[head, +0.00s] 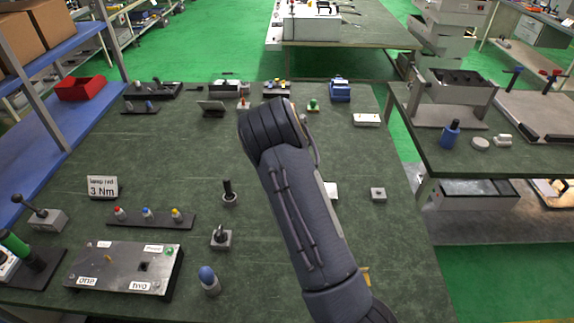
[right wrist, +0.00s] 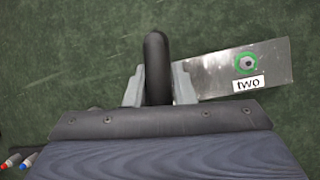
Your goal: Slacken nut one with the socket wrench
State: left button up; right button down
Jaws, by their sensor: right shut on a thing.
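In the right wrist view my right gripper (right wrist: 158,84) is shut on a black rounded handle (right wrist: 157,50), which looks like the socket wrench's. Its lower end is hidden by the gripper. A metal plate (right wrist: 215,80) extends right from behind the gripper, with a nut in a green ring (right wrist: 246,63) above a label "two" (right wrist: 248,83). Nut one is not visible; the plate's left part is hidden. In the head view my right forearm covers the middle of the bench and hides the gripper. A pale corner (head: 330,190) shows beside it. My left gripper is not in view.
The green bench (head: 180,130) holds a labelled metal box (head: 115,262), a strip of coloured-tipped pieces (head: 150,219), a "3 Nm" sign (head: 103,187), a blue-handled tool (head: 208,280) and a black-handled tool (head: 229,190). A small block (head: 378,194) sits right of my arm. Clear bench surrounds it.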

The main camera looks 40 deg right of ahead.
jog(key=shift+f+b, duration=0.6)
jog(key=shift+f, duration=0.5)
jog(key=shift+n+y+b, duration=0.3)
jog(key=shift+n+b, duration=0.3)
jog(key=shift+a+n+y+b, duration=0.1)
jog(key=shift+n+y+b, duration=0.4)
jog(key=shift+n, duration=0.4)
jog(key=shift+w+a+r+n+t, duration=0.1)
jog(key=shift+n+t, duration=0.2)
jog(key=shift+n, duration=0.2)
